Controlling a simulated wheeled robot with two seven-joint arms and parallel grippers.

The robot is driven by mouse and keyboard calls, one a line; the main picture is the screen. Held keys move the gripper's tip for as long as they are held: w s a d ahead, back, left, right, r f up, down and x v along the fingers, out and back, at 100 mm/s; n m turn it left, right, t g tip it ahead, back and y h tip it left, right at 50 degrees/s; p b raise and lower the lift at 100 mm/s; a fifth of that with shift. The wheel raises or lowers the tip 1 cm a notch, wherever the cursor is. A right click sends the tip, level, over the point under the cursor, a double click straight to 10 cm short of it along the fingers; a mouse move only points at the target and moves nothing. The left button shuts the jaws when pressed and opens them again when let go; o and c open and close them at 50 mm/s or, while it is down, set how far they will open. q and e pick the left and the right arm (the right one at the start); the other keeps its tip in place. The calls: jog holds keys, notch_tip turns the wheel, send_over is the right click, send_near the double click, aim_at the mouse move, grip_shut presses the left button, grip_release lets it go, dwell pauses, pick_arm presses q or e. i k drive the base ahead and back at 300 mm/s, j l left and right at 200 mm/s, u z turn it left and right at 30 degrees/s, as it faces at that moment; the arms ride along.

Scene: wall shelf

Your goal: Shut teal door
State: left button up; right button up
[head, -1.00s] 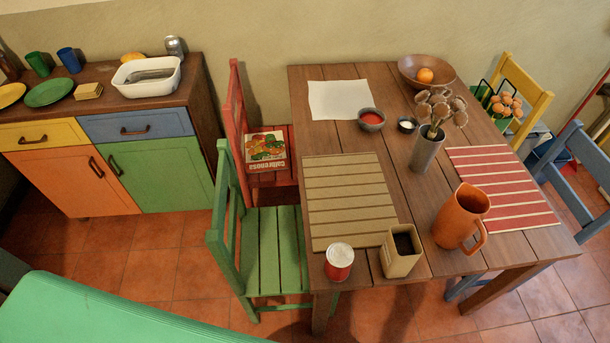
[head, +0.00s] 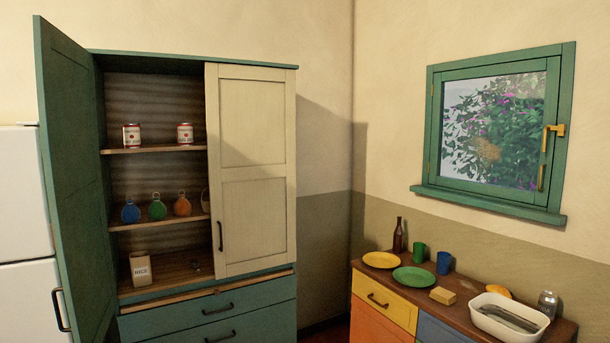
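The teal door (head: 78,180) is the left door of the tall cupboard and stands swung wide open to the left. Its dark handle (head: 61,310) is low near its free edge. The cream right door (head: 252,170) of the cupboard is shut. The open left half shows shelves with two cans (head: 132,135), three round coloured items (head: 157,208) and a rice box (head: 140,268). Neither of my grippers is in view.
A white fridge (head: 25,200) stands left of the open door, close behind it. Teal drawers (head: 215,318) are below the cupboard. A sideboard with plates (head: 414,278), cups and a white tub (head: 508,318) stands at right, under a green-framed window (head: 497,130).

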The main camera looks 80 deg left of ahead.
aim_at(64, 70)
jog(key=u, duration=0.5)
jog(key=k+j+u, duration=0.1)
jog(key=u, duration=0.4)
jog(key=j+u, duration=0.2)
jog(key=u, duration=0.25)
jog(key=k+j+u, duration=0.1)
jog(key=j+u, duration=0.25)
jog(key=j, duration=0.55)
jog(key=j+u, duration=0.4)
jog(key=j, duration=0.45)
jog(key=i+j+u, duration=0.1)
jog(key=j+u, duration=0.25)
jog(key=j, duration=0.8)
jog(key=i+j, duration=0.1)
jog(key=j, duration=0.15)
